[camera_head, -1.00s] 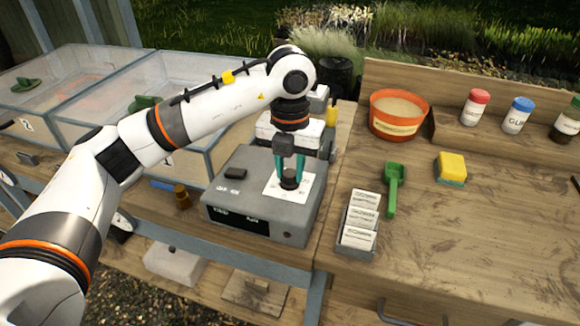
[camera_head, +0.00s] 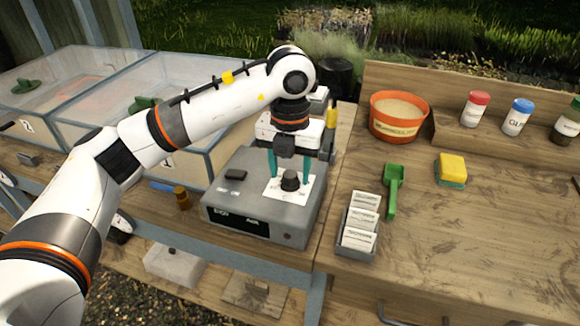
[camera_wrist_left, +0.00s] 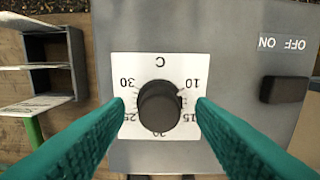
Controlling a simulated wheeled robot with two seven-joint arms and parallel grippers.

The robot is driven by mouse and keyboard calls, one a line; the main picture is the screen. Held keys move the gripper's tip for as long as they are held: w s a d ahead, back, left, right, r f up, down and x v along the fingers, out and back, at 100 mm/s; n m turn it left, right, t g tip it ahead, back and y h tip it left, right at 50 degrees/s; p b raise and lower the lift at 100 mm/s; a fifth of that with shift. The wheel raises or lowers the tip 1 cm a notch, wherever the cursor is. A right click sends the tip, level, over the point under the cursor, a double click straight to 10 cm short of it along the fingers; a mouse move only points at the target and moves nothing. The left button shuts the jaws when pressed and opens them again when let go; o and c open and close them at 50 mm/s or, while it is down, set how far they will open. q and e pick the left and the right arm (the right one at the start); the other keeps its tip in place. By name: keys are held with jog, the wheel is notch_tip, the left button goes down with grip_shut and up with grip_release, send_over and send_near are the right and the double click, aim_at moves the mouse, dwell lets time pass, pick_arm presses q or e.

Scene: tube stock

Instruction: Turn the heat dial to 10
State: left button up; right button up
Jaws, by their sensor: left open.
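The heat dial is a black round knob (camera_head: 290,181) on a white scale card (camera_head: 272,188) on top of a grey control box (camera_head: 232,196). In the left wrist view the knob (camera_wrist_left: 159,106) sits among the marks 10, 15, 20, 25 and 30. A pale mark at its right edge appears to lie near the 10. My left gripper (camera_head: 290,177) is open above the box. Its two green fingers stand on either side of the knob, with a gap on both sides. My right gripper is out of view.
A black switch (camera_wrist_left: 284,90) beside ON/OFF lettering is close to the dial. A seed packet holder (camera_head: 357,243), a green scoop (camera_head: 393,190) and a yellow sponge (camera_head: 451,167) lie to the right. Clear-sided bins (camera_head: 95,100) stand at the left.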

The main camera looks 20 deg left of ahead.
aim_at(290, 174)
pick_arm(q)
notch_tip(290, 174, up, 12)
dwell(0.4)
jog(key=shift+s+f, duration=0.1)
dwell(0.3)
